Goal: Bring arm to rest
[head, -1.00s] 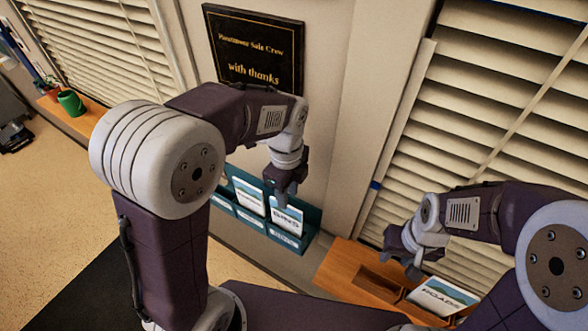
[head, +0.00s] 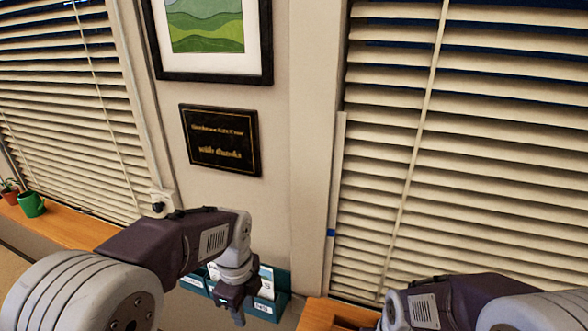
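My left arm comes in from the lower left and bends down at the wrist. My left gripper (head: 237,308) points down in front of the teal leaflet rack (head: 282,284) on the wall. Its fingers are small and dark, and I cannot tell whether they are open or shut. I see nothing held in it. White leaflets (head: 267,282) stand in the rack, partly hidden behind the gripper. My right arm shows at the lower right, and its gripper is below the picture's edge.
A black plaque (head: 221,140) and a framed green landscape (head: 207,30) hang above. Blinds (head: 480,150) cover the windows at both sides. A wooden surface (head: 318,315) shows at bottom centre.

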